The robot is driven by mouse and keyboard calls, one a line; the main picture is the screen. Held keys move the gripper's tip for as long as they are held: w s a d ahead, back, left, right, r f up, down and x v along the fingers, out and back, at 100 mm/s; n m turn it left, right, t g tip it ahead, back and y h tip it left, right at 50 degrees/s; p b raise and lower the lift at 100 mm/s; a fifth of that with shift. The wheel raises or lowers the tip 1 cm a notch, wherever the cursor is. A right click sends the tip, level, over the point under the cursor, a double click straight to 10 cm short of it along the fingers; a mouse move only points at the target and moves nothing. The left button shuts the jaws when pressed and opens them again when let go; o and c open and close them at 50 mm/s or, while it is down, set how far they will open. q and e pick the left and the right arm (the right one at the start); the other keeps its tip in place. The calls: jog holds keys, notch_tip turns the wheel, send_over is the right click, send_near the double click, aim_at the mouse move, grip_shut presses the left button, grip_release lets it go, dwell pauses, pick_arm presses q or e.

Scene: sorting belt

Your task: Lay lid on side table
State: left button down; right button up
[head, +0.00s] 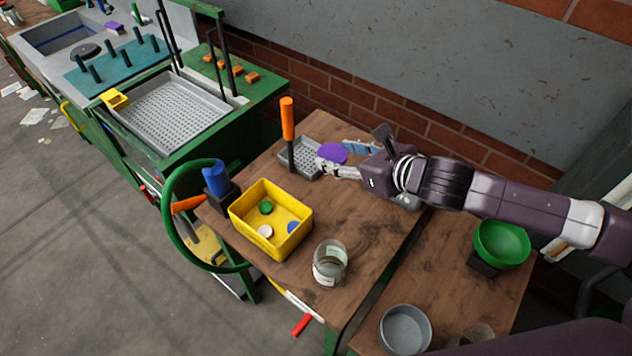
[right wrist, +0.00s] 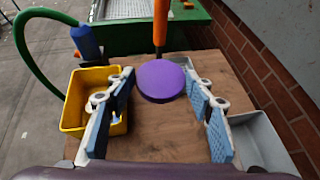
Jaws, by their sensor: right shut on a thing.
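A round purple lid (head: 333,153) is held between the fingertips of my right gripper (head: 347,160), over the back of the wooden side table (head: 325,205). In the right wrist view the lid (right wrist: 160,81) spans the gap between the two blue-padded fingers (right wrist: 161,84). It appears to be above the table top, but the exact gap is hard to tell. The right arm comes in from the right and hides part of the table's back right. My left gripper is not seen.
A yellow bin (head: 271,219) with a few small discs stands on the table's left, beside a glass jar (head: 330,263). A grey perforated tray (head: 301,157) and orange-handled post (head: 288,120) stand behind. A green bowl (head: 502,243) is right. The table's middle is clear.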

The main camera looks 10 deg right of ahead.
notch_tip(320, 180, down, 3)
send_over(335, 214)
notch_tip(335, 214, down, 13)
jog(key=shift+w+r, duration=0.1)
jog(key=shift+r, duration=0.05)
jog(key=shift+f, duration=0.25)
notch_tip(335, 214, down, 3)
jog(key=shift+f+p, duration=0.1)
jog(key=shift+p, duration=0.2)
jog(key=shift+f, duration=0.2)
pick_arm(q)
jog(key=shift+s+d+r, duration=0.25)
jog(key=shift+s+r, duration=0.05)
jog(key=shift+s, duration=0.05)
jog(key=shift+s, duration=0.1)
